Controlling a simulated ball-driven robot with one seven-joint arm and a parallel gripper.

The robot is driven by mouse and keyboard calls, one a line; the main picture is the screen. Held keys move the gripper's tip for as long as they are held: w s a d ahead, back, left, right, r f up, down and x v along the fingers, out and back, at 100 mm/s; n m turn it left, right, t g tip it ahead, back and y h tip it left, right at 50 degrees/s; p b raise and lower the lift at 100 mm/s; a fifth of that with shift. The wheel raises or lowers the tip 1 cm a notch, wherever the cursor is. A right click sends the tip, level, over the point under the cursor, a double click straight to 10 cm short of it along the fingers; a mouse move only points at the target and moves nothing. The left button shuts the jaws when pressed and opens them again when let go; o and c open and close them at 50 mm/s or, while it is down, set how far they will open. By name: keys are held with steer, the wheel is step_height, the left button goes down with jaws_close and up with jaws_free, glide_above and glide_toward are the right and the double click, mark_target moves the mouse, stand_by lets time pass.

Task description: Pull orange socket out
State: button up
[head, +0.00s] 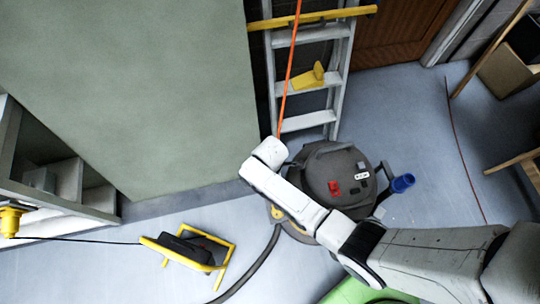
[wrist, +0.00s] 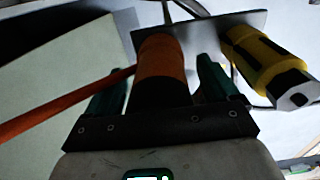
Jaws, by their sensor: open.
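In the wrist view the orange socket (wrist: 162,60) is a round orange body with a black lower part, set against a grey plate (wrist: 225,22). My gripper (wrist: 165,80) is open, with one finger on each side of the socket. I cannot tell whether either finger touches it. An orange cable (wrist: 65,107) runs left from beside the socket. In the head view the orange cable (head: 290,70) rises from behind my wrist; the socket and my fingers are hidden there.
A yellow and black connector (wrist: 265,62) sits right of the orange socket. In the head view, a ladder (head: 341,60) leans behind my wrist, and a dark vacuum cleaner (head: 335,165) stands beneath my arm. A yellow-framed lamp (head: 190,248) is on the floor. Open floor (head: 420,130) lies right.

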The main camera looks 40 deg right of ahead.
steer(key=shift+s+f, duration=0.2)
steer(key=shift+s, duration=0.05)
steer(key=shift+c, duration=0.2)
steer(key=c, duration=1.4)
steer(key=shift+s, duration=0.1)
steer(key=shift+c, duration=0.2)
steer(key=shift+r+p, duration=0.4)
steer(key=shift+c, duration=0.6)
steer(key=shift+w+r+p, duration=0.15)
steer(key=shift+r+p, duration=0.7)
steer(key=shift+r, duration=0.1)
steer(key=shift+w+r+p, duration=0.15)
steer(key=shift+r+p, duration=0.65)
steer(key=shift+r, duration=0.1)
steer(key=shift+r+p, duration=0.9)
steer(key=shift+r, duration=0.05)
steer(key=shift+r, duration=0.1)
steer(key=shift+r+p, duration=2.55)
steer(key=shift+p, duration=0.1)
